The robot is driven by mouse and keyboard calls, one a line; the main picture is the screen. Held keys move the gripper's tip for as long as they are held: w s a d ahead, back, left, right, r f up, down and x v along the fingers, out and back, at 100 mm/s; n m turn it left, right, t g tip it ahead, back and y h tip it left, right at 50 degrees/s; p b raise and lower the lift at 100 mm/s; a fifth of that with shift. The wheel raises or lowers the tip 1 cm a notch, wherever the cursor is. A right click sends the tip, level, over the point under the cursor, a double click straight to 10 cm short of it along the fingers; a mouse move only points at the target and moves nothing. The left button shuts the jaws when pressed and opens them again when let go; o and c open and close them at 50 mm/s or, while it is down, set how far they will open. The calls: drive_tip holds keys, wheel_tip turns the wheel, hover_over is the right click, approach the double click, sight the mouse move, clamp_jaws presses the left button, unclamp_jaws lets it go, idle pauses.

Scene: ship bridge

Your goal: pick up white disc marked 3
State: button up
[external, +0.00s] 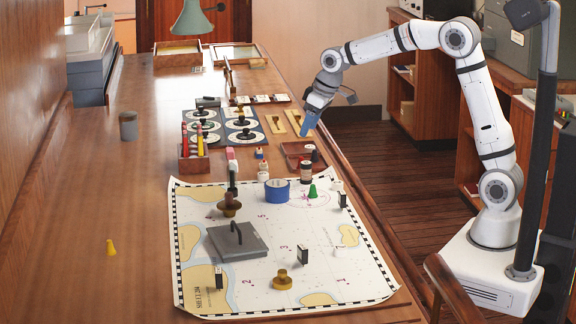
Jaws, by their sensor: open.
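Several white discs with dark markings and black knobs sit on dark blue panels at the middle of the long wooden counter; one is the front-right disc (246,138). Their marks are too small to read, so I cannot tell which, if any, bears a 3. Small white round pieces (263,167) also stand near the chart's back edge, their marks unreadable. My gripper (307,129) points down with blue fingers over the counter's right edge, right of the panels and above a reddish tray (298,152). It is open; no held object shows.
A curled paper chart (200,262) covers the front, bearing a grey plate with a handle (237,241), a blue round tin (277,191), a green cone (312,192) and a brass knob (282,280). The counter's left side is mostly clear.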

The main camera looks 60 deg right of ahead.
drive_tip(key=n, duration=0.1)
approach(263, 173)
drive_tip(key=shift+w+a+f, duration=0.2)
drive_tip(key=shift+a+f, duration=0.05)
drive_tip(key=shift+f, duration=0.15)
drive_tip(key=shift+w+a+f, duration=0.2)
drive_tip(key=shift+a+f, duration=0.05)
drive_tip(key=shift+f, duration=0.2)
drive_tip(key=x, duration=0.2)
drive_tip(key=p+x, duration=0.1)
drive_tip(key=x, duration=0.3)
drive_tip(key=shift+s+d+f, duration=0.15)
drive_tip(key=shift+d+f, duration=0.15)
drive_tip(key=shift+f, duration=0.05)
drive_tip(key=shift+c, duration=0.5)
drive_tip(key=c, duration=1)
drive_tip(key=shift+o, duration=0.2)
drive_tip(key=shift+r, duration=0.1)
